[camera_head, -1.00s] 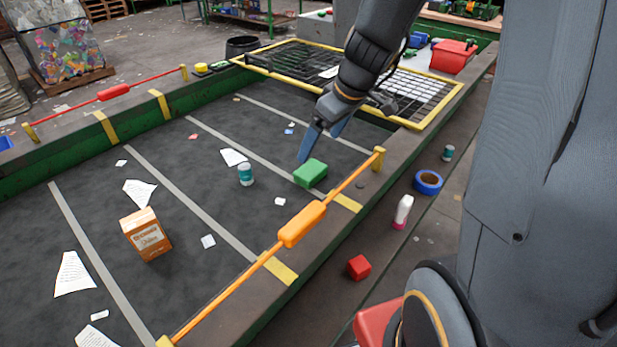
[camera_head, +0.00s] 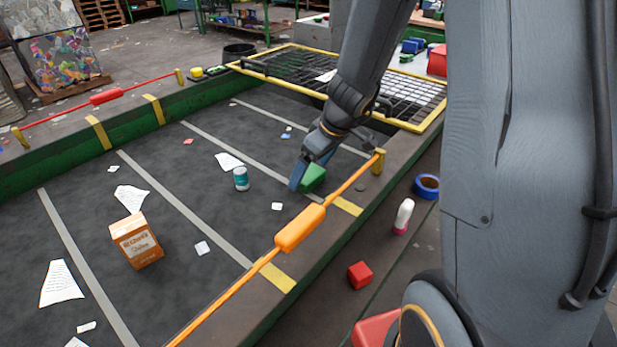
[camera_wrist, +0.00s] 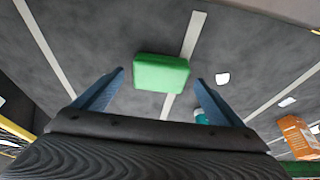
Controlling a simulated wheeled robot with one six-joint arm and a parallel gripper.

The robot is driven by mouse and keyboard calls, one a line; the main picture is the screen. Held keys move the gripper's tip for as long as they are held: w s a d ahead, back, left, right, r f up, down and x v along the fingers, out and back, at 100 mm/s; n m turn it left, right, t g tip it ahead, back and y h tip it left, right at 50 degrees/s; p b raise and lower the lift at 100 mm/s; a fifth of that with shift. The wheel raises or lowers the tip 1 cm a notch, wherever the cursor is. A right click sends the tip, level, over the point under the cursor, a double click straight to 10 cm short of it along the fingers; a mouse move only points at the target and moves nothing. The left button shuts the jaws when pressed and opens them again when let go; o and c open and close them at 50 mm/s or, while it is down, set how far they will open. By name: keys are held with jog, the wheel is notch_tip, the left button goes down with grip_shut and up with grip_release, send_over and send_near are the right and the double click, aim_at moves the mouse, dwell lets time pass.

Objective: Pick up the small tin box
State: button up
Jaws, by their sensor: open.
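The small tin box is a green block with rounded edges (camera_head: 314,177) lying on the dark belt near its right edge. In the wrist view the green box (camera_wrist: 161,73) lies just beyond the fingertips, roughly centred between them. My gripper (camera_head: 300,180) is open and low over the belt, at the left side of the box in the head view. In the wrist view its two blue fingers (camera_wrist: 160,78) stand apart with nothing between them. Part of the box is hidden behind my gripper in the head view.
A white and teal jar (camera_head: 241,179) and an orange-brown carton (camera_head: 136,241) stand on the belt among paper scraps. An orange pull cord with a handle (camera_head: 300,228) runs along the near edge, close to the box. A yellow-framed grille (camera_head: 425,108) covers the far end.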

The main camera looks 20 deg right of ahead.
jog(key=shift+w+f, duration=0.15)
jog(key=shift+f, duration=0.3)
jog(key=shift+a, duration=0.1)
jog(key=c, duration=1.1)
